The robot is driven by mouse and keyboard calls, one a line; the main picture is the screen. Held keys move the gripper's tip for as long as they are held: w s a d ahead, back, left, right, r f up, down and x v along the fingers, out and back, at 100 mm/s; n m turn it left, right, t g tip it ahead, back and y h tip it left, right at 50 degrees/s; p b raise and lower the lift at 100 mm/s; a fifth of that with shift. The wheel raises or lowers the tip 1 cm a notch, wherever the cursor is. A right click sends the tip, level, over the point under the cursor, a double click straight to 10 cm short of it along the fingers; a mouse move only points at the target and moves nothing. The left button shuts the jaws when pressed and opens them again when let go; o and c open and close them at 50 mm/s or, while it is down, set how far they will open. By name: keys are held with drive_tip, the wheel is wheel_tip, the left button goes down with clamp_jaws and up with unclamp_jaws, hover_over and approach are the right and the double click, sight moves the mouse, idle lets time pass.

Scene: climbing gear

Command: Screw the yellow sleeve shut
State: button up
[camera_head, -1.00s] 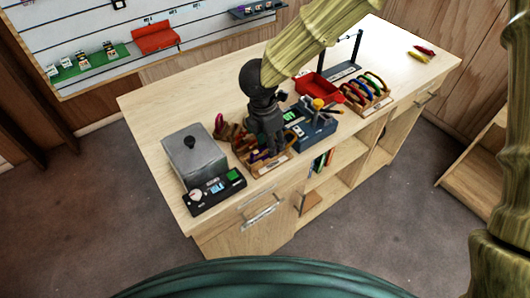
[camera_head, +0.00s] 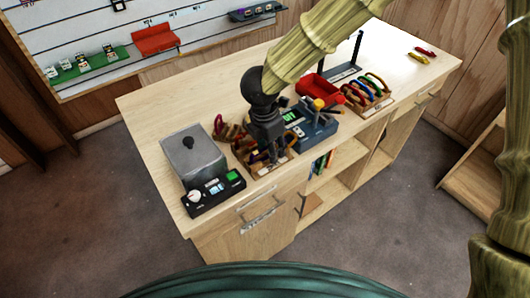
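My gripper (camera_head: 270,157) is dark and points down over the left wooden rack (camera_head: 264,172) on the workbench. The rack holds several carabiners, with dark red ones (camera_head: 228,131) showing at its left. My gripper hides much of the rack. A yellow sleeve cannot be made out there, and I cannot tell whether my fingers touch anything or are shut.
A grey box (camera_head: 193,157) and a black panel with a knob (camera_head: 214,193) stand left of the rack. The bench's far right is mostly clear.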

drive_tip(key=shift+s+d, duration=0.3)
drive_tip(key=shift+s, duration=0.15)
idle(0.3)
drive_tip(key=shift+r+p, duration=0.7)
drive_tip(key=shift+r, duration=0.4)
drive_tip(key=shift+w+a, duration=0.45)
drive_tip(key=shift+w, duration=0.2)
wheel_tip(320, 180, up, 10)
drive_tip(key=p, duration=0.7)
drive_tip(key=shift+p, duration=0.35)
